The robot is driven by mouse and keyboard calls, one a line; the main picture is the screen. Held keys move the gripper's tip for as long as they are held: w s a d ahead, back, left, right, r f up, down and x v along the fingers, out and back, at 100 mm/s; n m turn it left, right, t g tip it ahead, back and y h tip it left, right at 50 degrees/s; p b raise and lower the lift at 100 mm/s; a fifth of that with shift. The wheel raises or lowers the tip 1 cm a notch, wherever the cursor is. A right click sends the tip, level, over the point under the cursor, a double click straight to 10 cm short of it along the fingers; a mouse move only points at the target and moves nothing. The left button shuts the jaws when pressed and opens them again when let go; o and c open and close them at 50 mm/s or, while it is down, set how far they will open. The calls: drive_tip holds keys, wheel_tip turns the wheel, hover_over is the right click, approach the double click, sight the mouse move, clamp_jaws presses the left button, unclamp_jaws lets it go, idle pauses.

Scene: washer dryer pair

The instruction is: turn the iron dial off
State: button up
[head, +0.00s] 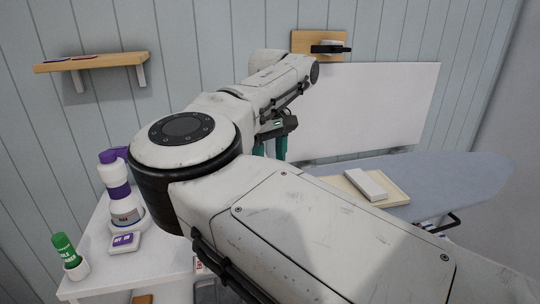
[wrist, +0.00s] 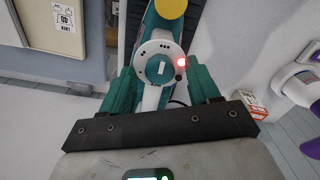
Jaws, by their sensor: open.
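The iron (wrist: 150,95) shows in the wrist view as a teal and white body with a yellow round part (wrist: 172,7) at its top. Its round white dial (wrist: 158,62) faces the camera and has dark marks on it. A red light (wrist: 181,62) glows at the dial's right edge. My gripper (wrist: 163,88) is open, with one teal finger on each side of the iron below the dial. I cannot tell whether the fingers touch it. In the head view my gripper (head: 270,150) points down behind my arm. The iron is hidden there.
A wooden shelf (head: 95,62) is on the wall.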

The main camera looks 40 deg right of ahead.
drive_tip(key=c, duration=1)
drive_tip(key=shift+c, duration=0.2)
